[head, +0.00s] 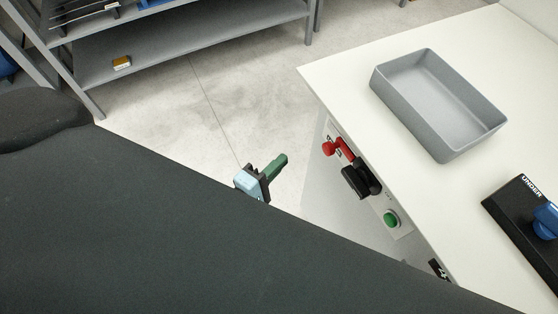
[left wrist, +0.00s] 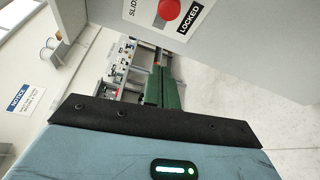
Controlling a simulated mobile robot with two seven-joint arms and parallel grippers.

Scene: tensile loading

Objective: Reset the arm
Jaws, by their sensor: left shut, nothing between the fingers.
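My left gripper (head: 274,167) has green fingers and a light blue body. It is in the middle of the head view, just beyond the edge of my large dark body part, over the grey floor. Its green fingers (left wrist: 164,88) also show in the left wrist view, pressed together with nothing between them. It is to the left of the white bench (head: 345,75) and apart from the control panel on the bench's side. Most of the left arm is hidden in the head view. My right gripper is in neither view.
The panel carries a red knob (head: 328,148), a black handle (head: 361,181) and a green button (head: 391,218). A grey tray (head: 445,147) and a black base with a blue part (head: 545,221) are on the bench. Grey shelving (head: 200,47) stands behind. Open floor lies between.

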